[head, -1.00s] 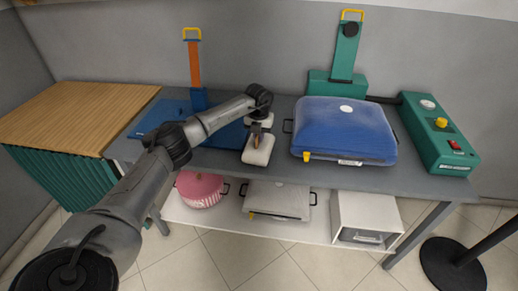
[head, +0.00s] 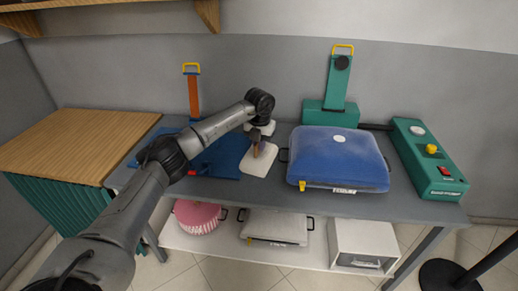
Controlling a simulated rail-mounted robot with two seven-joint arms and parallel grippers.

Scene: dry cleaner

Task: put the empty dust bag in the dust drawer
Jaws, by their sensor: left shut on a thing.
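My left gripper (head: 256,146) is above the middle of the table, shut on a flat whitish thing (head: 256,164) that looks like the empty dust bag. The bag shows on both sides of the fingers, and its middle is hidden by them. It appears to hang over the grey tabletop, beside the blue panel. A white box with a handle on its front (head: 362,242) stands on the lower shelf at the right. It may be the dust drawer, and I cannot tell whether it is open. My right gripper is not in view.
A blue padded case (head: 340,158) and a green control box (head: 428,160) stand on the table (head: 300,203) to the right. A pink striped container (head: 196,217) and a pale case (head: 275,226) sit on the lower shelf. A wooden-topped cabinet (head: 70,143) is at left.

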